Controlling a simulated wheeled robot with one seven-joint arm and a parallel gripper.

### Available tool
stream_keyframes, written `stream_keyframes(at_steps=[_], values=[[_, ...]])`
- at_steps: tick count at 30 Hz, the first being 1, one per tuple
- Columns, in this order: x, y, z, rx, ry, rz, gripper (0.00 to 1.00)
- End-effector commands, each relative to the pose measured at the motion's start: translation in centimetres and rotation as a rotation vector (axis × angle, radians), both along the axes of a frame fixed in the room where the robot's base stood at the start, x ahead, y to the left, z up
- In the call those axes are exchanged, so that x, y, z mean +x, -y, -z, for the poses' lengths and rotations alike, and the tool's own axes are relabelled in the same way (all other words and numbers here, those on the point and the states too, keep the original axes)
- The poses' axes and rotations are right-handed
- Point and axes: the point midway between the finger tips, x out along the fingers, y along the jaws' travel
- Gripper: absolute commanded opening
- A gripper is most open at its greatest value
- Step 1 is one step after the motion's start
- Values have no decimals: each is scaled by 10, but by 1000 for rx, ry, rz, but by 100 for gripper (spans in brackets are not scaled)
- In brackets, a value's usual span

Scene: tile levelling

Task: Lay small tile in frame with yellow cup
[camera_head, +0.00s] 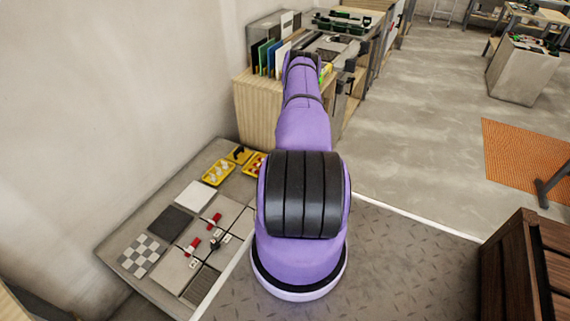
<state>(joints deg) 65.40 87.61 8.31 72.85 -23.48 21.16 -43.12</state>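A low grey work board (152,284) at lower left carries the tiles. Large light grey tiles (232,212) lie on its right part with narrow gaps between them. Two red levelling pieces (192,247) and (214,221) stand at the gaps, with small white and dark pieces beside them. A checkered tile (142,255), a dark tile (170,222) and a white tile (195,196) lie along the left side. A ribbed grey tile (201,286) lies at the front. I cannot make out a yellow cup for certain. My purple arm stretches away from me; my gripper is hidden beyond it.
Yellow trays with small white parts (217,173) and red parts (254,164) sit at the board's far end. A wooden cabinet (258,108) with upright coloured panels stands behind. A brown wooden crate (515,270) is at lower right. The floor between is open.

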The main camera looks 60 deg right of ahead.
Motion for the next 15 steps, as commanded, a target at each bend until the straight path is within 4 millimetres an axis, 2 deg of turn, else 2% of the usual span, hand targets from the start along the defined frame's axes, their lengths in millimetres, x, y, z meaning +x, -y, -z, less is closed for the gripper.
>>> stream_keyframes(at_steps=[15], values=[[0, 1, 5, -1, 1, 0, 0]])
